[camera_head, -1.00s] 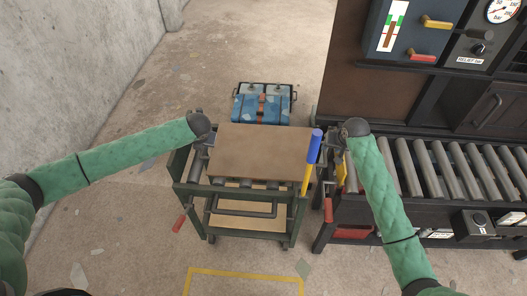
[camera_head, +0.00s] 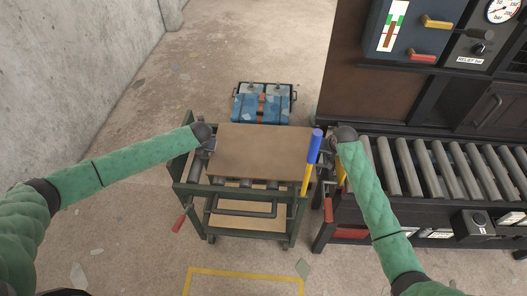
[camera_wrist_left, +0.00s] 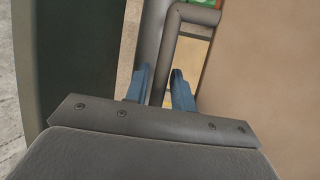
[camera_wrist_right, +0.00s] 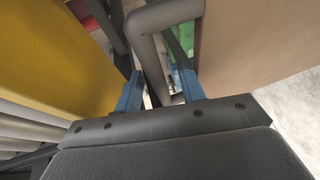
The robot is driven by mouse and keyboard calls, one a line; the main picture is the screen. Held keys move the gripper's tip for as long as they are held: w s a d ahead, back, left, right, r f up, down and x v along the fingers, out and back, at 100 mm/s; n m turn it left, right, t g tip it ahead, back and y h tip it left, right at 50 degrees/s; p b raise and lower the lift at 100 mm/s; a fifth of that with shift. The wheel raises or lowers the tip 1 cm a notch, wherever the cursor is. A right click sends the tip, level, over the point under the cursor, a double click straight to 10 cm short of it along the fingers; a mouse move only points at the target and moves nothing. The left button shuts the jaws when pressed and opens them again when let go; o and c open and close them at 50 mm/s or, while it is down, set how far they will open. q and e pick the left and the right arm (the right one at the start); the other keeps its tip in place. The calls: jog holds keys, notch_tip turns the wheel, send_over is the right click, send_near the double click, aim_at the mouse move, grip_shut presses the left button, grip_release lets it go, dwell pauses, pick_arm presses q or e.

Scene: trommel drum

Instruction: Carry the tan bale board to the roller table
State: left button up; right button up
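The tan bale board (camera_head: 255,150) lies flat on top of the green wheeled cart (camera_head: 246,228), over its rollers. My left gripper (camera_wrist_left: 160,72) is at the board's left side. Its two blue fingers are apart, with a grey bent bar showing between and beyond them. My right gripper (camera_wrist_right: 160,73) is at the board's right side, its blue fingers also apart, with a grey bent pipe between them. I cannot tell whether any finger touches a bar. Both grippers are mostly hidden in the head view. The roller table (camera_head: 440,165) stands to the right of the cart.
A blue-gripped yellow lever (camera_head: 312,155) stands upright at the cart's right edge, close to my right gripper. A blue case (camera_head: 263,103) sits behind the cart. A dark machine panel (camera_head: 420,35) rises behind the roller table. A yellow floor outline (camera_head: 245,272) lies in front.

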pick_arm(q)
grip_shut()
pick_arm(e)
jog(key=c, duration=0.7)
grip_shut()
pick_arm(q)
jog(key=shift+r, duration=0.1)
dwell(0.4)
